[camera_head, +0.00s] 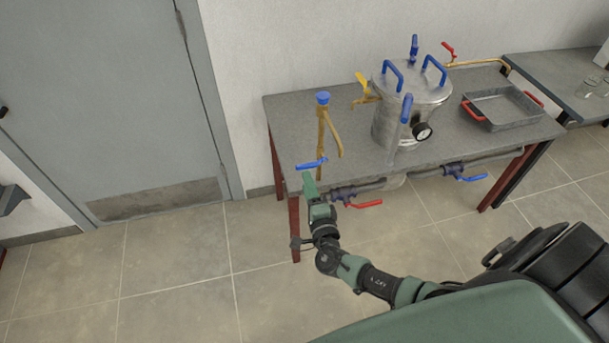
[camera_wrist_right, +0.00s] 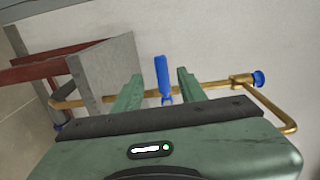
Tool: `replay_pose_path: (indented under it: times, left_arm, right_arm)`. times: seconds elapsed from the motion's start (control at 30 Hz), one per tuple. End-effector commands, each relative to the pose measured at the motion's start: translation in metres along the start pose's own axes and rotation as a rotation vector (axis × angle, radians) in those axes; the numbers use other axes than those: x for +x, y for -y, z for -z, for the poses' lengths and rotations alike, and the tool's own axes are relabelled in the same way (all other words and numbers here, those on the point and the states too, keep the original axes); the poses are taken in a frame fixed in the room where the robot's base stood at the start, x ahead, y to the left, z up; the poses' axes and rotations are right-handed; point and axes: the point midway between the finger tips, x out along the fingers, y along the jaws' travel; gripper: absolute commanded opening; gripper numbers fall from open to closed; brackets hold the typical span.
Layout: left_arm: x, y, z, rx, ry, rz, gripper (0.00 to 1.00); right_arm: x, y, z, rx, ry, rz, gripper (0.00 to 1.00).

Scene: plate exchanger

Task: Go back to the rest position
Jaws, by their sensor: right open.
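My right gripper (camera_head: 309,178) is at the near left corner of the table, just below a blue lever handle (camera_head: 312,163) on a brass pipe (camera_head: 321,135). In the right wrist view my right gripper (camera_wrist_right: 157,80) is open, its two green fingers apart. The blue lever handle (camera_wrist_right: 162,76) shows between the fingers there, with a gap on each side. How deep it lies between them I cannot tell. My left gripper is not in view.
A steel vessel (camera_head: 391,111) with blue handles and a gauge stands on the grey table (camera_head: 285,116). A tray (camera_head: 502,107) with red handles is to its right. Pipes with a red lever (camera_head: 366,204) and a blue lever (camera_head: 470,178) run below the edge. The floor left is clear.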

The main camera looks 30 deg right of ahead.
Motion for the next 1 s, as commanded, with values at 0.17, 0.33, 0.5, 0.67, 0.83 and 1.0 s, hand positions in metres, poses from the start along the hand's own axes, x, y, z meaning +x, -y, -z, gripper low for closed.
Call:
replay_pose_path:
  times: [0.17, 0.33, 0.5, 0.67, 0.83, 1.0]
  left_arm:
    - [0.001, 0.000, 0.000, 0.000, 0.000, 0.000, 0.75]
    - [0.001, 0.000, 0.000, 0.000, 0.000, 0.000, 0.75]
    - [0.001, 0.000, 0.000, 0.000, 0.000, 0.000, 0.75]
    - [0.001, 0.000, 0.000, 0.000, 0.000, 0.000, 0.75]
    - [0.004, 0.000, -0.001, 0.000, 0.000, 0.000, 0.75]
    - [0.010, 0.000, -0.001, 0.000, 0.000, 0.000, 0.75]
  right_arm:
    - [-0.008, 0.000, 0.000, 0.000, -0.001, 0.000, 0.41]
    - [-0.008, 0.001, 0.000, 0.000, -0.001, 0.001, 0.41]
    - [-0.008, 0.000, 0.000, 0.000, 0.000, 0.001, 0.41]
    - [-0.008, -0.003, 0.001, 0.014, -0.004, -0.009, 0.41]
    - [-0.021, -0.059, 0.020, 0.269, -0.078, -0.149, 0.41]
    - [-0.071, -0.169, 0.052, 0.843, -0.336, -0.380, 0.41]
